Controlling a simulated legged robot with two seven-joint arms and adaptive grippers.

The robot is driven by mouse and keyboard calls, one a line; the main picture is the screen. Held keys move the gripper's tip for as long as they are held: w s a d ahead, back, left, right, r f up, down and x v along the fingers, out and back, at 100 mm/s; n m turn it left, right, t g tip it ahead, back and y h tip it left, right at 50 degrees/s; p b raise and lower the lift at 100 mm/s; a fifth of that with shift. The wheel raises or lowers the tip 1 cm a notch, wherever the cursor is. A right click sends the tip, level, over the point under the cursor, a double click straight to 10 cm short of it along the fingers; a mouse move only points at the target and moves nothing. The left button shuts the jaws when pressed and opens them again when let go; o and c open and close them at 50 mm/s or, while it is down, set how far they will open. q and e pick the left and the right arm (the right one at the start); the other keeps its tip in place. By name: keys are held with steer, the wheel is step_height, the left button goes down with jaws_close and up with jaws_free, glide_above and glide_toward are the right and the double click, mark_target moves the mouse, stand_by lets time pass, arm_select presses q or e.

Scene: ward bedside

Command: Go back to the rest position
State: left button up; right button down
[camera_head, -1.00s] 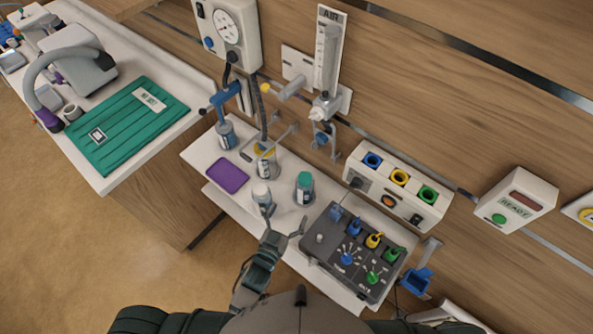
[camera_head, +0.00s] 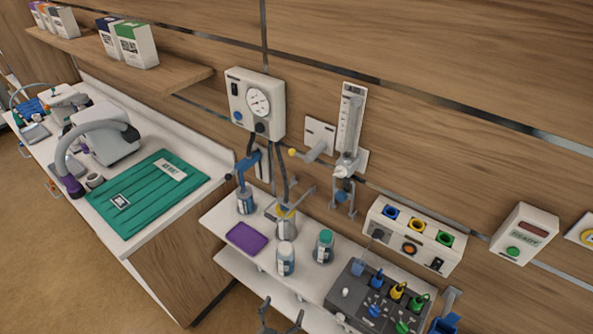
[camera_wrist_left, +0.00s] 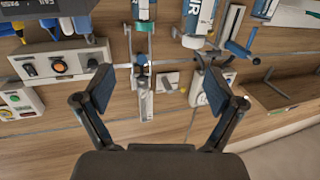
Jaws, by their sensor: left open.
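My left gripper (camera_head: 283,307) shows at the bottom edge of the head view, in front of the shelf (camera_head: 228,266). Its two fingers are spread with nothing between them. In the left wrist view the open fingers (camera_wrist_left: 159,88) frame the wood wall, with bottles hanging in from the top edge. The white-capped bottle (camera_head: 286,259) stands upright on the shelf, beyond the gripper and apart from it. My right gripper is not in view.
The teal-capped bottle (camera_head: 324,246), purple pad (camera_head: 246,238) and grey panel with coloured plugs (camera_head: 355,291) occupy the shelf. Behind are a socket box (camera_head: 415,240) and gauge box (camera_head: 257,100).

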arm_select(q)
steer(key=s+a+f+g+y, duration=0.1)
steer(key=s+a+f+g, duration=0.2)
steer(key=f, duration=0.9)
steer(key=s+a+f+g+y, duration=0.1)
steer(key=s+a+f+g, duration=0.15)
steer(key=f, duration=0.95)
steer(key=s+a+f+g+y, duration=0.1)
steer(key=s+a+f+g, duration=0.2)
steer(key=f, duration=0.9)
steer(key=s+a+f+g+y, duration=0.1)
steer(key=s+a+f+g, duration=0.1)
steer(key=s+f, duration=0.3)
steer(key=s+a+f+n+g+y, duration=0.1)
steer(key=s+a+f, duration=0.4)
steer(key=s, duration=0.8)
steer(key=s+a+f+g+y, duration=0.1)
steer(key=s+a+f+g, duration=0.2)
steer(key=s+f, duration=0.3)
steer(key=s+a, duration=0.1)
steer(key=s, duration=0.2)
steer(key=shift+s+a+f+n+g, duration=0.2)
steer(key=shift+f+n+g, duration=0.1)
steer(key=shift+n+g, duration=0.1)
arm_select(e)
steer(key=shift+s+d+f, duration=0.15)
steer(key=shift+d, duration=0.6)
